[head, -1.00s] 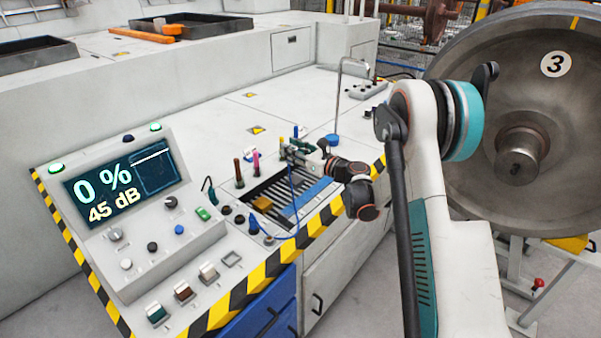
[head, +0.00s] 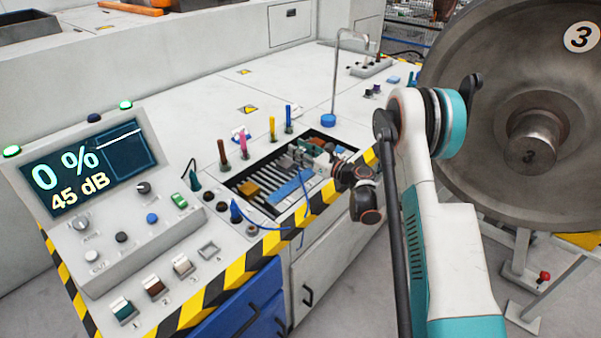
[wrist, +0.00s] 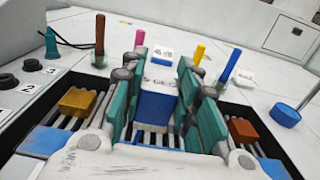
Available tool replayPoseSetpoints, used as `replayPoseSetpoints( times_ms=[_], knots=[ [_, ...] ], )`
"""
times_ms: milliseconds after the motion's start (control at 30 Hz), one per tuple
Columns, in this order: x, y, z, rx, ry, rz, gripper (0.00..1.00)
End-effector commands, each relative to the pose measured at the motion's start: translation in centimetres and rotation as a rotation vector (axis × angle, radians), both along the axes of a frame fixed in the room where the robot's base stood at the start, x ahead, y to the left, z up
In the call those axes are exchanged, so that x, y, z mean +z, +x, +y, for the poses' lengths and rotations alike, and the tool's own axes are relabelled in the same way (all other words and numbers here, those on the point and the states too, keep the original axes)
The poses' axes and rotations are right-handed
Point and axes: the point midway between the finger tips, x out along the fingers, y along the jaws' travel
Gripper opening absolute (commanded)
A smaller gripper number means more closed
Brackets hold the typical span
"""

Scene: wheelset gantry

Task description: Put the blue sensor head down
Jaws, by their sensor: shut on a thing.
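The blue sensor head (wrist: 157,108) is a blue block with a pale top. It sits between the teal finger pads of my gripper (wrist: 160,88), which is shut on it. In the head view my gripper (head: 308,158) is low over the slatted recess (head: 262,192) in the bench top, and the sensor head cannot be made out clearly there. Slats show below the block in the wrist view; whether it touches them cannot be told. A yellow block (wrist: 78,102) lies on the slats to the left, and an orange-brown block (wrist: 243,131) to the right.
Brown, pink, yellow and blue upright pens (head: 272,130) stand behind the recess. A bent metal stand on a blue base (head: 328,120) is at the back right. A control panel with a screen (head: 85,170) is left. The large wheel (head: 545,110) stands right of my arm.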

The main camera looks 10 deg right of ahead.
Motion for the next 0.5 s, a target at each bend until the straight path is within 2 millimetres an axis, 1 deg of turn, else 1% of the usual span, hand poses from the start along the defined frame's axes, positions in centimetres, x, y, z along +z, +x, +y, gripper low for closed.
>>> replayPoseSetpoints(
  times_ms=[33,100,367,500],
  knots=[
    [-1.2,0.0,0.0,0.000,0.000,0.000,0.02],
    [-2.2,0.0,0.0,0.000,0.000,0.000,0.02],
    [-3.7,0.0,0.0,0.000,0.000,0.000,0.02],
    [-5.8,0.0,0.0,0.000,0.000,0.000,0.02]
  ],
)
